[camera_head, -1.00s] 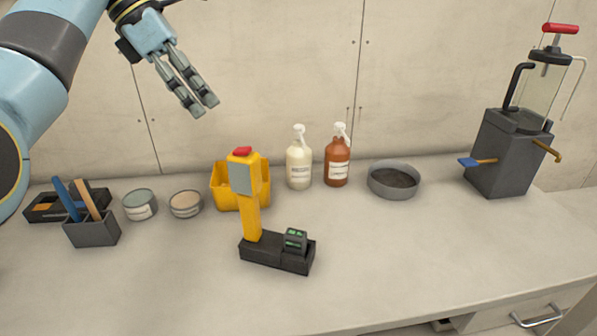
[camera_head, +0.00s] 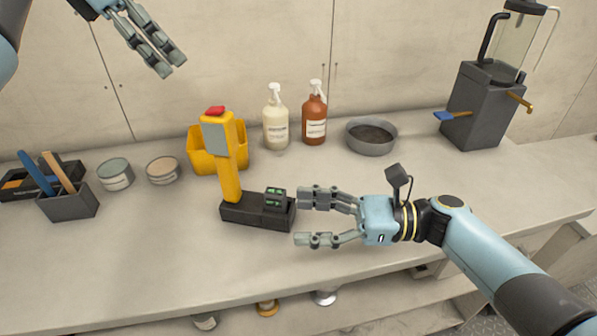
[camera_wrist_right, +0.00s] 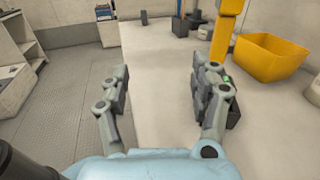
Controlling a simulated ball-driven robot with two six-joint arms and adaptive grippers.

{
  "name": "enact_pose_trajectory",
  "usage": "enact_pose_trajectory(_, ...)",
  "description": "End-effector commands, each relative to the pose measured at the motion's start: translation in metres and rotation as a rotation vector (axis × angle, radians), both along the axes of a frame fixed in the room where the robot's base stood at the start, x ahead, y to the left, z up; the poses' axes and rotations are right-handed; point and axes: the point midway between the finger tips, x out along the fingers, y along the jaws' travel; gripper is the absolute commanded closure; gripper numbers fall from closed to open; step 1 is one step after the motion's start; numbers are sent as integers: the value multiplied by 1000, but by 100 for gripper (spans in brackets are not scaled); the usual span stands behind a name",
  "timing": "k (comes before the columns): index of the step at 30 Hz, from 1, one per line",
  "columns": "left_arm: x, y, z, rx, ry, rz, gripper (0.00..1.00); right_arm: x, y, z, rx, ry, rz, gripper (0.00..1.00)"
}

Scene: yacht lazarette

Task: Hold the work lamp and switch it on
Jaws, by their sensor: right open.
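The work lamp (camera_head: 228,170) stands upright on the bench, with a yellow body, a grey face panel, a red top and a black base. A small dark block with green marks sits on the base's right end. My right gripper (camera_head: 299,218) is open and empty, just right of the base, its fingers pointing left. In the right wrist view the yellow lamp post (camera_wrist_right: 222,40) rises behind the right-hand finger, which hides part of the base. My left gripper (camera_head: 173,66) hangs high at upper left, away from the lamp; its finger gap is unclear.
A yellow bin (camera_head: 204,158) is behind the lamp. Two pump bottles (camera_head: 276,122), a grey round dish (camera_head: 371,139) and a dark grey machine (camera_head: 482,105) stand right of it. Two tins (camera_head: 115,175) and a tool holder (camera_head: 68,203) stand left. The bench front is clear.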

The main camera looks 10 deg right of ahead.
Motion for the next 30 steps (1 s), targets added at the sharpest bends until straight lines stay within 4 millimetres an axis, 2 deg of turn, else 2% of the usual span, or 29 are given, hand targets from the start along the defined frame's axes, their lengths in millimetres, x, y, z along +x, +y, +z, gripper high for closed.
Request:
enact_pose_trajectory(1,0,0,0,0,0,0,62,22,1,18,18,-10,-23,37)
enact_pose_trajectory(3,0,0,0,0,0,0,62,50,3,33,26,-5,-62,37)
enact_pose_trajectory(6,0,0,0,0,0,0,62,80,4,46,22,6,-112,37)
enact_pose_trajectory(9,0,0,0,0,0,0,62,97,4,53,16,15,-144,37)
enact_pose_trajectory(14,0,0,0,0,0,0,62,110,12,57,13,17,-161,37)
enact_pose_trajectory(24,0,0,0,0,0,0,62,136,68,57,15,18,-161,37)
enact_pose_trajectory(30,0,0,0,0,0,0,62,147,92,56,13,19,-161,37)
